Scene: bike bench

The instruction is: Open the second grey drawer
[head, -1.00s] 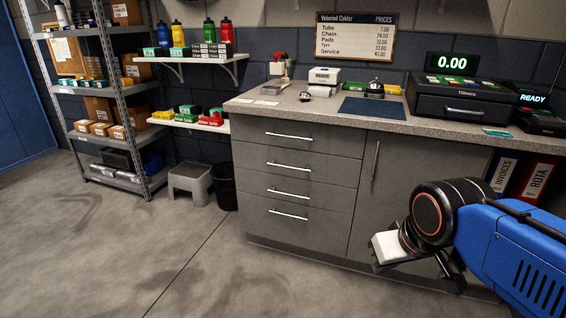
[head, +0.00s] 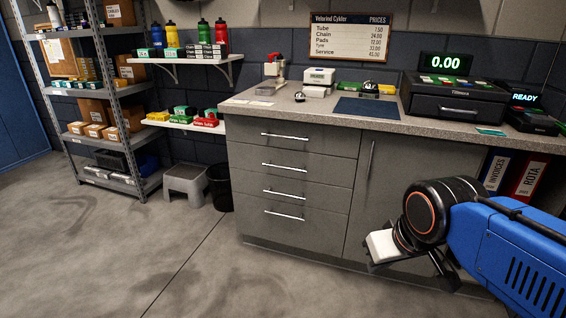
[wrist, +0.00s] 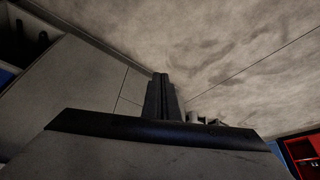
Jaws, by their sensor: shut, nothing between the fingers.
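The grey cabinet (head: 240,220) has a stack of several closed drawers on its left side, each with a horizontal silver bar handle. The second drawer from the top (head: 325,181) is flush with the others, and its handle (head: 284,167) is unobstructed in the head view. My gripper shows in the wrist view (wrist: 163,97) with its dark fingers together and nothing between them. In the head view my arm is at the lower right, in front of the cabinet door and well right of the drawer handles. The fingertips are hard to make out there.
A cabinet door (head: 390,170) with a vertical handle is right of the drawers. The countertop (head: 300,112) carries a cash register (head: 455,104) and small items. A black bin (head: 220,188) and grey step stool (head: 186,183) stand left. The floor before the drawers is clear.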

